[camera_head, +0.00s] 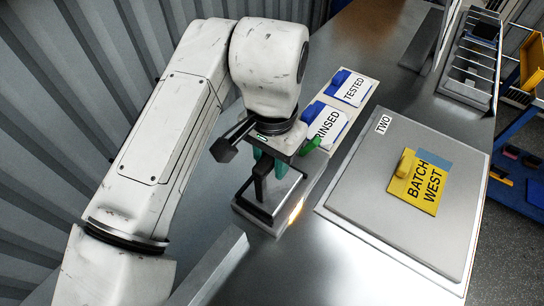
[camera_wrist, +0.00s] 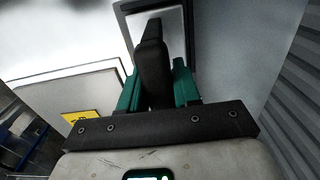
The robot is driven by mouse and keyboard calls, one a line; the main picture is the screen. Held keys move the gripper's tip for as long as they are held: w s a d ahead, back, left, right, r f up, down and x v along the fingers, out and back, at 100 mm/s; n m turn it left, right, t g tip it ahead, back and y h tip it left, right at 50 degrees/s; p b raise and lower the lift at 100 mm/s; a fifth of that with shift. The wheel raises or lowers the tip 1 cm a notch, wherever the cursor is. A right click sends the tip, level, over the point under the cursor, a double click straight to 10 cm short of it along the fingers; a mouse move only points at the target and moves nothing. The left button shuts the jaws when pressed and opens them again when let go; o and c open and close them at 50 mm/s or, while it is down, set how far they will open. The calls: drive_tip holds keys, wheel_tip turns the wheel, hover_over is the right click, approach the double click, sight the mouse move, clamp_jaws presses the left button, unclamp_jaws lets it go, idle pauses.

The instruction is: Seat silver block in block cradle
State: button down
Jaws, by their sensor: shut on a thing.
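My gripper (camera_head: 268,168) has teal fingers and points down at the middle of the bench. In the wrist view my gripper (camera_wrist: 157,88) is shut on an upright black grip (camera_wrist: 151,62). A low silver body (camera_head: 284,222) with a black rectangular rim (camera_head: 262,214) stands below the fingers. The wrist view shows the black rim (camera_wrist: 188,45) around a bright silver face (camera_wrist: 174,30). I take the grip to belong to the silver block. The frames do not clearly separate block from cradle, and I cannot tell whether they touch.
Blue-tabbed RINSED (camera_head: 326,122) and TESTED (camera_head: 350,86) labels are behind. A slotted rack (camera_head: 472,62) stands far right. A metal ledge (camera_head: 212,268) is near left.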

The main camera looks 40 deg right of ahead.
drive_tip(key=shift+f, duration=0.2)
idle(0.5)
drive_tip(key=shift+c, duration=0.8)
unclamp_jaws()
drive_tip(key=shift+r, duration=0.1)
drive_tip(key=shift+r+p, duration=3.95)
drive_tip(key=shift+r, duration=0.45)
drive_tip(key=shift+s+f, duration=0.1)
